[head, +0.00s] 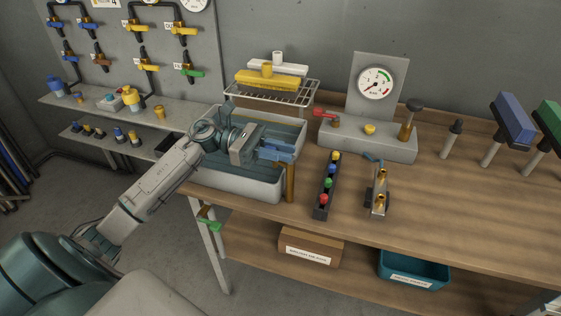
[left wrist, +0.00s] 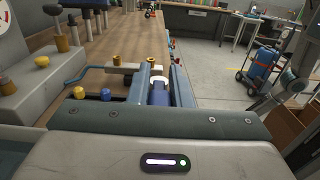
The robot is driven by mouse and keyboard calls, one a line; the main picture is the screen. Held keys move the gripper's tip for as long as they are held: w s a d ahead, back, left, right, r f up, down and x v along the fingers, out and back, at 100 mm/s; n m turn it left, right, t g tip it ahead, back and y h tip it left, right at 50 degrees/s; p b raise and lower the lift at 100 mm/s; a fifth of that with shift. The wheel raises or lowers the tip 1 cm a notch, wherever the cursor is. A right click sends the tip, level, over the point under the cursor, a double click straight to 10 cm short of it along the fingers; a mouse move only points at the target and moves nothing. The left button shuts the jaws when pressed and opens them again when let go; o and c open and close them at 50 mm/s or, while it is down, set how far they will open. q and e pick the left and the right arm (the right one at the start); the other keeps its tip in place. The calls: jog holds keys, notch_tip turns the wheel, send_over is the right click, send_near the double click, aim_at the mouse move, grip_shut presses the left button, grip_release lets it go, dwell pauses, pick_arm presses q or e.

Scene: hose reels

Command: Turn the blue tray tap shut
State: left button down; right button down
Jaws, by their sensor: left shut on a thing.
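The grey tray (head: 235,187) holds water and stands at the left end of the wooden bench. A brass post (head: 290,183) stands at its right end. My left gripper (head: 282,151) is over the tray's right edge, at the top of this post, with its blue fingers pointing right. In the left wrist view, the fingers (left wrist: 160,90) are shut on a blue piece (left wrist: 158,97) with a pale ring, which I take as the blue tray tap. The fingers hide much of it, so its turn angle cannot be told. My right gripper is not in view.
A rack of coloured knobs (head: 327,187) and a brass fitting (head: 379,191) stand close to the right of the gripper. Behind are a gauge block (head: 375,140) with a red lever and a wire shelf (head: 270,92). The bench front to the right is clear.

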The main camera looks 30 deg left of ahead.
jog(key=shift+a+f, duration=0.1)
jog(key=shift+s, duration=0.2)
pick_arm(q)
jog(key=c, duration=1.3)
grip_release()
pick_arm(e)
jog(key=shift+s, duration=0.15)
pick_arm(q)
jog(key=shift+s+a+f, duration=0.1)
jog(key=shift+a, duration=0.4)
jog(key=shift+b+v, duration=1.7)
jog(key=shift+v, duration=3.2)
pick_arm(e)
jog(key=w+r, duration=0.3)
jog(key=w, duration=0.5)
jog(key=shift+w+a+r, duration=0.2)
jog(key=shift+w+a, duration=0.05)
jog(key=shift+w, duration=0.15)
